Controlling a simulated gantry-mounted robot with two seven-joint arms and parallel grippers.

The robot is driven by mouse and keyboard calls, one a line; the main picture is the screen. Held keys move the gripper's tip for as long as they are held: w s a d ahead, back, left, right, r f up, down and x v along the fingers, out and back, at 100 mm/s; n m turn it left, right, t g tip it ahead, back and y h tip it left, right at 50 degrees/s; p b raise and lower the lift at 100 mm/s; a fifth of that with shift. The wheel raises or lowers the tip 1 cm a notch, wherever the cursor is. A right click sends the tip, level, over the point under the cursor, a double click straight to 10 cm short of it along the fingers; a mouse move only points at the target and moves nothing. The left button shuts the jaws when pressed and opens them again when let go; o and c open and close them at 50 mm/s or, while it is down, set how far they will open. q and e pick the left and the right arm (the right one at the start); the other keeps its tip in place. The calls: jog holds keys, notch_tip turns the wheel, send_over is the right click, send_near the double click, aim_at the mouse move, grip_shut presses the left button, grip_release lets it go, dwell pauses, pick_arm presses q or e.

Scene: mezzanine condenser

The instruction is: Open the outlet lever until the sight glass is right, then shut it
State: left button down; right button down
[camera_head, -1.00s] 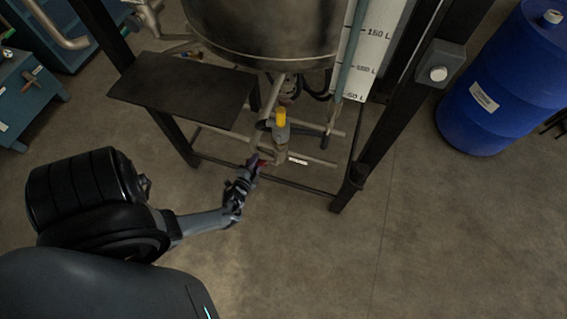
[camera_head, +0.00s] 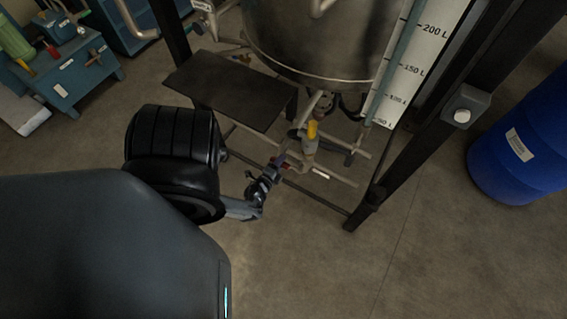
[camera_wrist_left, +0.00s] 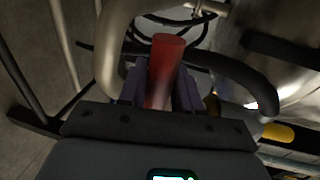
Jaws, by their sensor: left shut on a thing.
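My left gripper (camera_head: 276,166) is shut on a red handle below the tank; the left wrist view shows this red handle (camera_wrist_left: 165,70) standing between the two fingers. It appears to be the outlet lever, beside the pipework under the steel tank (camera_head: 318,45). My right gripper is in neither view.
A dark metal shelf (camera_head: 228,88) juts out left of the tank, above and left of my gripper. A dark frame post (camera_head: 420,140) stands on the right with a grey button box (camera_head: 464,112). A blue drum (camera_head: 520,145) stands farther right. The front floor is clear.

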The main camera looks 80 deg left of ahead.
pick_arm(q)
jog(key=shift+a+r, duration=0.1)
jog(key=shift+r, duration=0.1)
jog(key=c, duration=0.9)
grip_release()
jog(key=shift+f, duration=0.1)
jog(key=shift+s+d, duration=0.25)
jog(key=shift+d, duration=0.15)
jog(key=shift+p+v, duration=1.1)
jog(key=shift+v, duration=3.9)
jog(key=shift+s, duration=0.1)
